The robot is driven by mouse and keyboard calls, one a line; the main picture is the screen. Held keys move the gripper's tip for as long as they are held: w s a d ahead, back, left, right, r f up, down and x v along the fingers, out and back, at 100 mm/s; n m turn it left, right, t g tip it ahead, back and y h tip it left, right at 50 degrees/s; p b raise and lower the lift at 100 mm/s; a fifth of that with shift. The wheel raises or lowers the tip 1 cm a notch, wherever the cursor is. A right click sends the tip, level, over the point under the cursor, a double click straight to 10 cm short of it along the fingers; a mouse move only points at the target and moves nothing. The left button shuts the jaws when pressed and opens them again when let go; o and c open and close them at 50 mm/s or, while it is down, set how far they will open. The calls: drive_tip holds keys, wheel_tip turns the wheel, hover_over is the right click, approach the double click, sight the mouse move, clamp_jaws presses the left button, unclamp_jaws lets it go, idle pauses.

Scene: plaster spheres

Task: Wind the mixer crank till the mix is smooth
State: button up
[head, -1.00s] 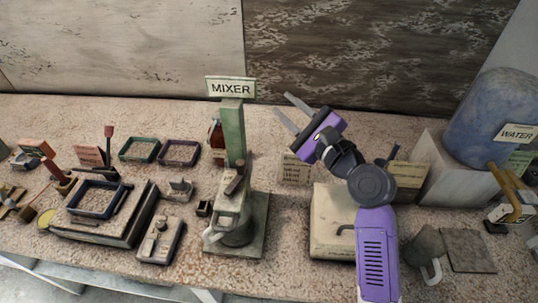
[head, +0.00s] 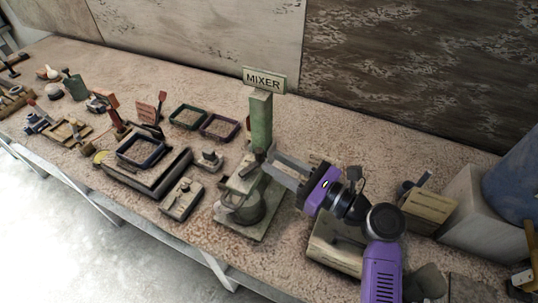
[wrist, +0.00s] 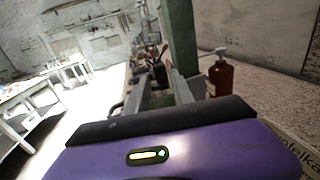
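The mixer stands mid-bench under its MIXER sign (head: 264,80), with a green post (head: 261,122), a pale base plate (head: 268,222) and a grey pot (head: 243,208) at its foot. My gripper (head: 270,163) reaches in from the right, its fingertips by the front of the post above the pot. The two fingers stand apart in the head view and in the wrist view (wrist: 162,88). The green post also shows in the wrist view (wrist: 182,38), just past the fingers. The crank is largely hidden by the fingertips; I cannot tell whether it lies between them. The mix inside the pot is not visible.
Left of the mixer are a grey block (head: 181,199), a tray stack (head: 145,175) and small frames (head: 188,116). A pale box (head: 335,245) sits under my arm. A blue water container (head: 515,180) is at right.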

sight(261, 152)
drive_tip(key=shift+x, duration=1.6)
clamp_jaws()
drive_tip(key=shift+w+g+p, duration=0.2)
drive_tip(key=shift+g+p, duration=0.1)
drive_tip(key=shift+p, duration=0.1)
drive_tip(key=n+g+y, duration=0.1)
drive_tip(key=g, duration=0.1)
drive_tip(key=w+a+n+g+y, duration=0.1)
drive_tip(key=n+g, duration=0.1)
drive_tip(key=shift+w+a+f, duration=0.1)
drive_tip(key=shift+w+f, duration=0.05)
drive_tip(key=shift+w, duration=0.05)
drive_tip(key=shift+w+a+n+g+y+b, duration=0.15)
drive_tip(key=shift+n+g+b, duration=0.1)
drive_tip(key=shift+n+g, duration=0.25)
drive_tip(key=shift+s+a+n+g+y+b, duration=0.1)
drive_tip(key=shift+n+g+y+b, duration=0.15)
drive_tip(key=shift+g, duration=0.45)
